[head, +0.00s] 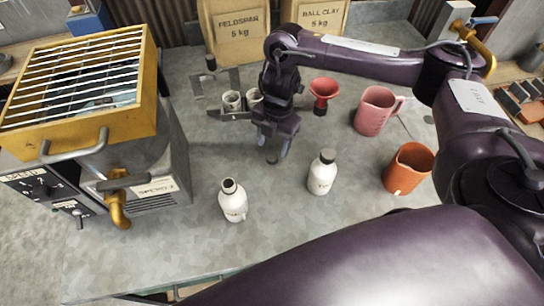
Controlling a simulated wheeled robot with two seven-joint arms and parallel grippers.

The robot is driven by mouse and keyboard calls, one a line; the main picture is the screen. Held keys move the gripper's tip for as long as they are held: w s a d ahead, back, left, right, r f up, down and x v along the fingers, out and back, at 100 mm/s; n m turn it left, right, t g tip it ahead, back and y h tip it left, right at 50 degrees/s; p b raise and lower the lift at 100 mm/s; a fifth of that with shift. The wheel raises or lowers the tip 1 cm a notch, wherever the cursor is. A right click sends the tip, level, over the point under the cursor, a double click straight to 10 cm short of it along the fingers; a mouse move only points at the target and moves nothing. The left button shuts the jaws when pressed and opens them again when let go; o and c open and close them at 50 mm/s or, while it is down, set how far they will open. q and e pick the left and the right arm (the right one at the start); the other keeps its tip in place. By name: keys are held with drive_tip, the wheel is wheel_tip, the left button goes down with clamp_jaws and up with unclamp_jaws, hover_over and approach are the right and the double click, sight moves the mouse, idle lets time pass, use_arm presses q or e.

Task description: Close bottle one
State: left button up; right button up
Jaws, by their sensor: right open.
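Two white bottles stand upright on the grey worktop. The left bottle (233,203) shows a dark ring at its top that looks like an open mouth. The right bottle (321,175) has a grey top that looks like a cap. Their labels are too small to read, so I cannot tell which is bottle one. My right gripper (277,152) points down between and behind the two bottles, apart from both. It is open; a small grey round piece shows at its tips, and I cannot tell whether it is a loose cap or part of the finger. My left gripper is out of view.
A yellow-topped grill unit (90,85) stands at left. Behind are small white cups (231,101) in a rack, a red funnel (323,92), a pink jug (374,112) and paper sacks (236,35). An orange jug (407,169) stands at right. The front worktop is clear.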

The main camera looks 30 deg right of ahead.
sight(272, 157)
drive_tip(key=f, duration=0.4)
drive_tip(key=shift+s+a+b, duration=0.25)
drive_tip(key=shift+b, duration=0.1)
drive_tip(key=shift+r, duration=0.1)
drive_tip(key=c, duration=1.1)
